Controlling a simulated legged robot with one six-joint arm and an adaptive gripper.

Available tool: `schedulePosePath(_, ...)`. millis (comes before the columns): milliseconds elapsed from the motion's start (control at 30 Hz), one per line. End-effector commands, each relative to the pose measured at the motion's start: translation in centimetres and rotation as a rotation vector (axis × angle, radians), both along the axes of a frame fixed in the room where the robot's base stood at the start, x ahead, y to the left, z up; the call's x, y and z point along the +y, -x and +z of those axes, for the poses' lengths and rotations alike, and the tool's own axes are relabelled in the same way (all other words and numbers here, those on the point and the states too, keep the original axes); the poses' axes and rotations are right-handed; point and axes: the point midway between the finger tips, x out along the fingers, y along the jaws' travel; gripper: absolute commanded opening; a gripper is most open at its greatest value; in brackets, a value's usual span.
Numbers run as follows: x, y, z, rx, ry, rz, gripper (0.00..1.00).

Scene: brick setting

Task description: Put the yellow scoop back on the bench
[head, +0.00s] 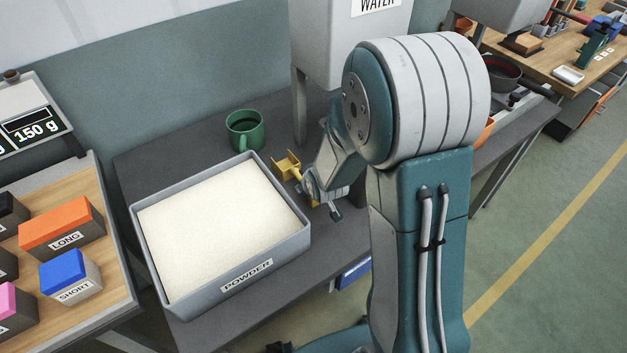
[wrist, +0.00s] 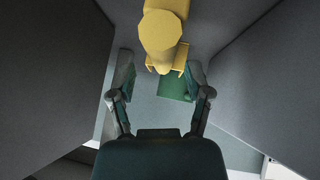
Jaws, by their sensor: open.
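The yellow scoop (head: 287,167) is in the head view, on or just above the dark grey bench (head: 200,140), between the powder box and a grey post. My gripper (head: 322,192) is close on its right side, low near the bench, and partly hides it. In the wrist view the scoop (wrist: 162,35) is at top centre, its lower end near the space between the fingertips. My gripper (wrist: 162,80) is open there, with a finger on each side and no clear contact. I cannot tell whether the scoop rests fully on the bench.
The grey powder box (head: 248,287), full of pale powder, stands left of the gripper. A green mug (head: 245,131) stands behind it. The grey water dispenser (head: 330,45) is behind my arm. A wooden tray of labelled blocks (head: 103,262) is at left.

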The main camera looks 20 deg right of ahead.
Motion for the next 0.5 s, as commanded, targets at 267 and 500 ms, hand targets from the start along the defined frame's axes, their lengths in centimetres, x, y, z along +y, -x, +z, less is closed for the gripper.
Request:
schedulePosePath(267, -0.1, 2.7, 3.3, -0.004, 0.000, -0.001, 0.64)
schedulePosePath(500, -0.1, 4.5, 5.2, -0.001, 0.000, 0.000, 0.64)
